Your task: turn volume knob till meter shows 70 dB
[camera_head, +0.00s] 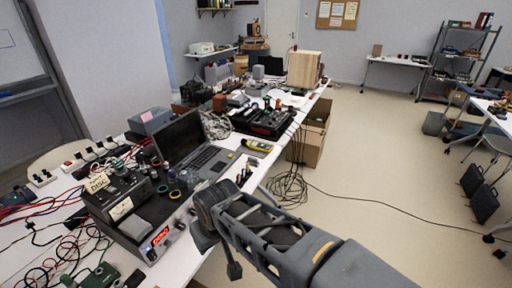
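A dark box-shaped unit (140,243) stands at the near edge of the bench, with a lit red display (160,236) on its front. A small round knob-like part (180,226) shows to the right of the display; its setting is too small to read. A yellow handheld meter (258,146) lies on the bench beyond the laptop, its reading not legible. My gripper (218,252) is at the bench's front edge, right of the unit and apart from it. It is partly hidden by my arm, and its opening cannot be made out.
An open laptop (182,142), tape rolls and many cables crowd the bench. A wooden box (303,69) stands at its far end. A cardboard box (305,146) and coiled black cable (288,186) are on the floor beside the bench.

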